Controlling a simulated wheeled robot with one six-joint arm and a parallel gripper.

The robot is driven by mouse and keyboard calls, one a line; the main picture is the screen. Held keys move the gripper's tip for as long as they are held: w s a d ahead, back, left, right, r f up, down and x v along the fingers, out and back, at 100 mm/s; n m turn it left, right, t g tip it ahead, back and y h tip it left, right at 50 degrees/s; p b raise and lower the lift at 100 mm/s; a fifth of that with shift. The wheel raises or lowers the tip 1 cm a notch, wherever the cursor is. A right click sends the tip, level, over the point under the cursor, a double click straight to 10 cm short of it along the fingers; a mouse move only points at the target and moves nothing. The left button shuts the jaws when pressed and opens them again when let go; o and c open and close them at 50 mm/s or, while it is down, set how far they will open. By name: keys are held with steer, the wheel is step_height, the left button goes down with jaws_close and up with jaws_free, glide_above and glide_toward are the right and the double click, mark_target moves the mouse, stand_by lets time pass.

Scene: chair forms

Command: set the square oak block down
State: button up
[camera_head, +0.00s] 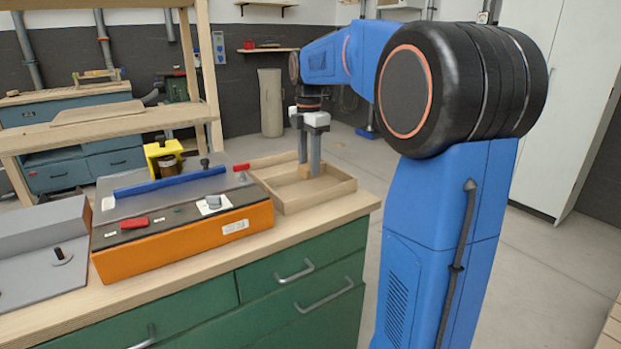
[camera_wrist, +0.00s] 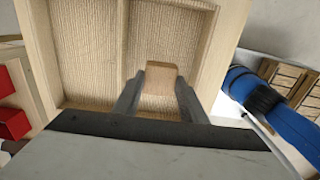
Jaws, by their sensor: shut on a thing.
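The square oak block (camera_wrist: 160,78) is a small light-brown wooden piece, held between the two fingers of my gripper (camera_wrist: 157,98) in the wrist view. In the head view, my gripper (camera_head: 309,168) points straight down into a shallow wooden tray (camera_head: 318,197) at the bench's right end. The block (camera_head: 304,171) shows low between the fingertips, inside the tray walls. I cannot tell whether it touches the tray floor. In the wrist view, the tray (camera_wrist: 88,50) has a divider and a bare floor around the block.
An orange machine (camera_head: 185,238) with a blue bar and a yellow part stands left of the tray on the bench. A grey device (camera_head: 40,245) is farther left. The green drawer cabinet (camera_head: 280,290) is below. Open floor lies behind the tray.

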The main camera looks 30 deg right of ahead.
mark_target(309, 176)
steer(key=shift+f, duration=2.3)
steer(key=shift+f, duration=0.15)
steer(key=o, duration=1.1)
steer(key=shift+c, duration=0.2)
